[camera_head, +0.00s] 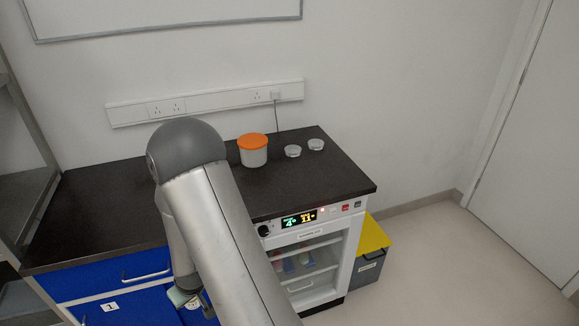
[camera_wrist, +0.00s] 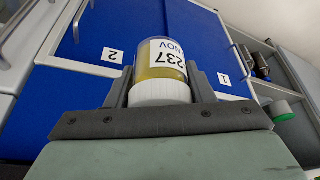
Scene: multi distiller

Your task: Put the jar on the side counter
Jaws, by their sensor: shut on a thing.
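In the wrist view, my gripper (camera_wrist: 160,92) is shut on a jar (camera_wrist: 160,64). The dark counter top (camera_head: 110,215) runs along the wall behind my arm. I cannot tell which surface is the side counter.
A white tub with an orange lid (camera_head: 253,150) and two small clear dishes (camera_head: 293,151) stand on the counter. Below is a glass-fronted cooler (camera_head: 310,262). A yellow-lidded grey bin (camera_head: 368,252) stands on the floor to its right. The counter's left part is clear.

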